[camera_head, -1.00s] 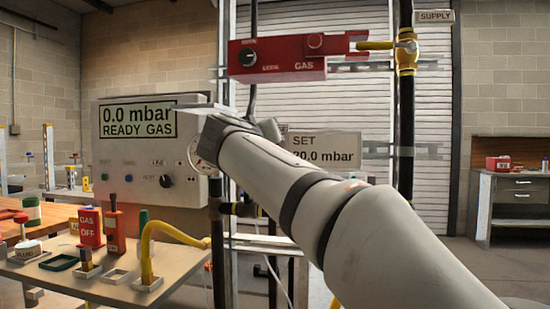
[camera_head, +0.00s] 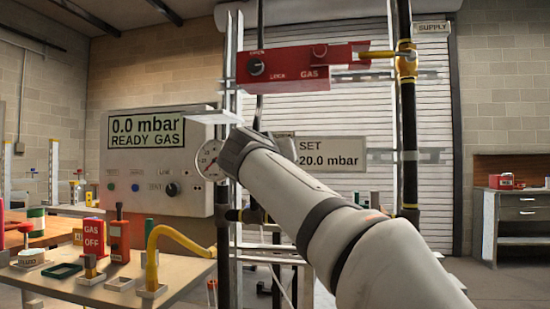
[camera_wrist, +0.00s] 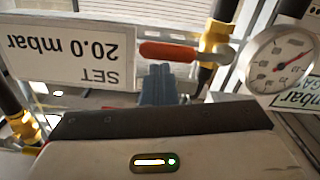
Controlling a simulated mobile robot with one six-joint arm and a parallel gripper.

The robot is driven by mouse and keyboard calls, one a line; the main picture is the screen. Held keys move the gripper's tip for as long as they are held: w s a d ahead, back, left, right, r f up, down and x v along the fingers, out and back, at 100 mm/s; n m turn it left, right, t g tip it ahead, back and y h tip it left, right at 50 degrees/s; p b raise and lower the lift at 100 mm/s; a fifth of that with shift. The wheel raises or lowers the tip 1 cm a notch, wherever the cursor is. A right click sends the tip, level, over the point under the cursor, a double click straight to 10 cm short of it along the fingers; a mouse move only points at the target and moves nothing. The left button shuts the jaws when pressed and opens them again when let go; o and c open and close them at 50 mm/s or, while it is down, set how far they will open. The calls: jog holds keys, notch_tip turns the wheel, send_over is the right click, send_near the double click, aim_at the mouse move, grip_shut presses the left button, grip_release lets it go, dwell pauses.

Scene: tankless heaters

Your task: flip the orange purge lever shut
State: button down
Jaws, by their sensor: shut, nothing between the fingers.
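The orange purge lever (camera_wrist: 168,52) shows in the wrist view, lying nearly level across the upper middle. Its right end meets a yellow valve body (camera_wrist: 214,38). My gripper (camera_wrist: 158,72) is shut and empty. Its fingertips are just below the lever in the wrist picture, close to its middle; I cannot tell whether they touch it. In the head view my arm's end covers the area left of the SET sign, and the lever and fingertips are hidden there.
A round pressure gauge (camera_wrist: 281,60) stands right of the valve in the wrist view. The SET 20.0 mbar sign (camera_head: 330,153) is close by. A red gas lock box (camera_head: 290,67) and yellow supply valve (camera_head: 406,62) are above. The control panel (camera_head: 150,160) reads READY GAS.

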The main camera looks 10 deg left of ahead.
jog(key=s+r+p, duration=0.2)
jog(key=s+r, duration=0.1)
jog(key=s, duration=0.8)
jog(key=shift+r, duration=0.3)
dwell(0.3)
